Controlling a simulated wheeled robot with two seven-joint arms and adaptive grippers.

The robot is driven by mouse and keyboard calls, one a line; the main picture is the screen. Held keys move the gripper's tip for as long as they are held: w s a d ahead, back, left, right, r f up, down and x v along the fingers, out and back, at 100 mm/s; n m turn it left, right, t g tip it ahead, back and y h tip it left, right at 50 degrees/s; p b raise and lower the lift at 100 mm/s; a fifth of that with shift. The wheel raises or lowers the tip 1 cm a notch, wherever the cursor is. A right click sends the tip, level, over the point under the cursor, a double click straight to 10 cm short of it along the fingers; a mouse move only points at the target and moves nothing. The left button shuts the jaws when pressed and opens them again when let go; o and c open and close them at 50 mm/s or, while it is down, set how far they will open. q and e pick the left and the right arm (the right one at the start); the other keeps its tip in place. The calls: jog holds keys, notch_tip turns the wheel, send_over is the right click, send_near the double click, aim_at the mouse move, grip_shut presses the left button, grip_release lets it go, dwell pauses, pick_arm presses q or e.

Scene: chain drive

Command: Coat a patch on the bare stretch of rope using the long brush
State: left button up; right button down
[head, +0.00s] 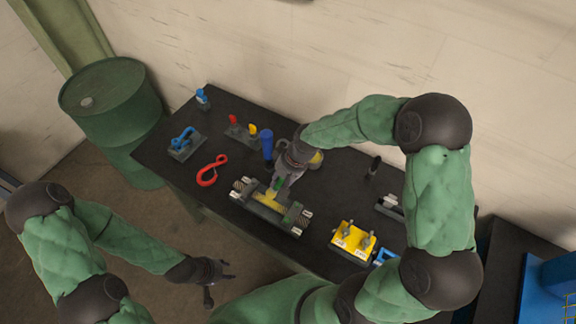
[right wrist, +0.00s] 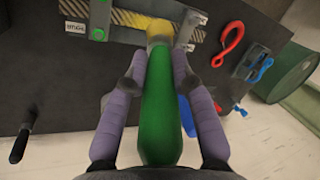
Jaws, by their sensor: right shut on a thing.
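The long brush has a green handle (right wrist: 160,115) and a yellowish head (right wrist: 158,30). My right gripper (head: 280,186) is shut on the handle, with a finger on each side in the right wrist view (right wrist: 165,90). The rope (right wrist: 98,15) is held in a dark fixture (head: 290,222) with a light clamp near each end. Its middle stretch is yellow (right wrist: 130,20), between darker striped parts. The brush head overlaps the yellow stretch near one end; I cannot tell whether it touches. My left gripper (head: 218,282) is open and empty, off the table's front edge.
A green barrel (head: 105,95) stands beyond the left end. A wall runs behind.

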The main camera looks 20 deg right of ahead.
jog(key=shift+s+d, duration=0.1)
jog(key=shift+s, duration=0.15)
notch_tip(320, 180, down, 5)
jog(key=b, duration=0.3)
jog(key=shift+r, duration=0.1)
